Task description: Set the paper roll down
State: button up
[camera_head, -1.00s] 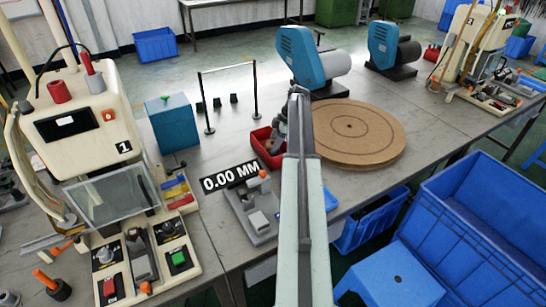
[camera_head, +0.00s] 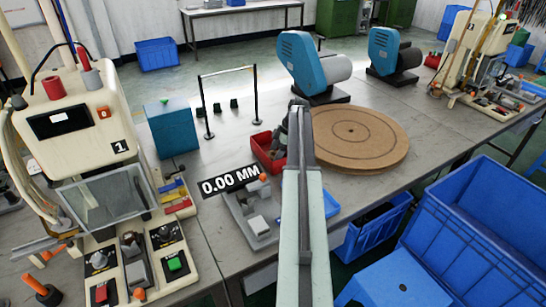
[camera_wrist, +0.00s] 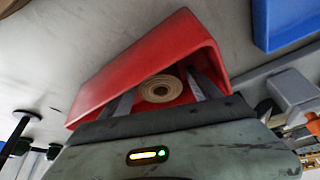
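The paper roll (camera_wrist: 161,88) is small, beige and seen end-on in the wrist view. It lies between the two fingers of my gripper (camera_wrist: 160,91), inside the outline of the red bin (camera_wrist: 120,75). The fingers stand apart, one on each side of the roll. I cannot tell whether they press on it or whether it rests on the bin's floor. In the head view my gripper is at the red bin (camera_head: 261,147), and my arm hides part of the bin. The roll cannot be made out there.
A round brown board (camera_head: 375,137) lies right of my arm. A grey fixture (camera_head: 244,218) with a 0.00 MM display stands in front of the bin. A teal box (camera_head: 172,128) and a black stand (camera_head: 208,115) are to the left.

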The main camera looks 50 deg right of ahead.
jog(key=shift+r+p, duration=0.5)
jog(key=p+v, duration=1)
jog(key=v, duration=0.1)
jog(key=shift+r, duration=0.15)
jog(key=shift+s, duration=0.2)
dwell(0.5)
